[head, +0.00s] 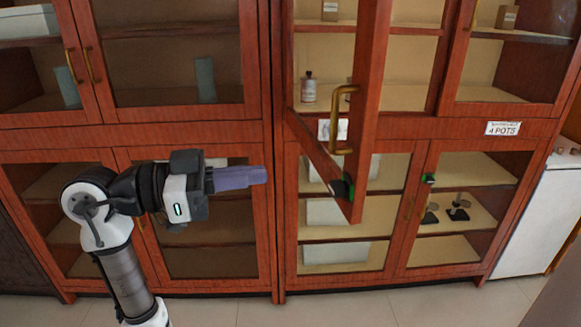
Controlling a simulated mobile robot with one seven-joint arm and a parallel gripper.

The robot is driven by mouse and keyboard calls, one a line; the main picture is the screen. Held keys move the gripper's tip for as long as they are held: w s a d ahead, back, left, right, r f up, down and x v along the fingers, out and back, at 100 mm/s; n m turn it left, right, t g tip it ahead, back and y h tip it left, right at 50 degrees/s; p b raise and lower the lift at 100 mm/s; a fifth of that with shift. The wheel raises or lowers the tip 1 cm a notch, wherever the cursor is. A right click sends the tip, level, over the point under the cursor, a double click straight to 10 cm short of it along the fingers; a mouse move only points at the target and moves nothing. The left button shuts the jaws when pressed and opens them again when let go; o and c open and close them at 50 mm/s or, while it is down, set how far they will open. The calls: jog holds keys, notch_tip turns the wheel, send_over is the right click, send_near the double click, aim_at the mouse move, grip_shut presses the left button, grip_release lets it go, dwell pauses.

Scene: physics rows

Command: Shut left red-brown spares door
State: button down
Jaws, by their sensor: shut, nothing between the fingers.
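A red-brown framed glass door (369,90) on the upper right cabinet stands open, swung out towards me from its left side.
A label reading "4 POTS" (503,128) marks the right side. The other cabinet doors (180,110) look shut. A white unit (535,220) stands at the right. The pale floor (330,308) in front is clear.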

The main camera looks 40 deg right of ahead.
aim_at(358, 162)
jog(key=p+x, duration=0.4)
jog(key=x, duration=0.9)
jog(key=shift+s+d, duration=0.2)
jog(key=shift+d, duration=0.25)
